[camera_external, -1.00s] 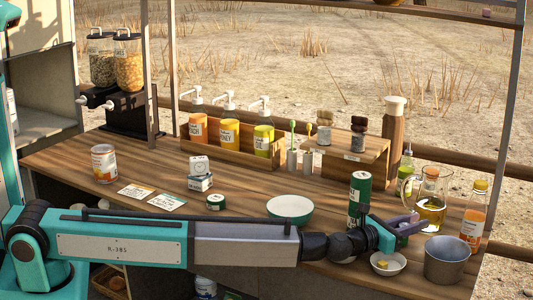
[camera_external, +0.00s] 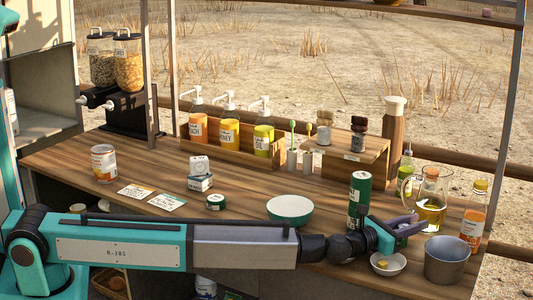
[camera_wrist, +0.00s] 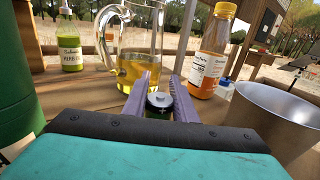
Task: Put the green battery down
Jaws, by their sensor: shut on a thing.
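The green battery (camera_wrist: 159,104) stands upright between my gripper's two fingers in the wrist view, its silver terminal end facing up.
A green canister (camera_external: 360,188) stands close left of my gripper. A glass oil jug (camera_external: 430,212) and an orange-labelled bottle (camera_external: 473,222) stand just beyond it. A metal cup (camera_external: 446,262) and small white bowl (camera_external: 388,264) are in front. The counter's left middle has free room.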

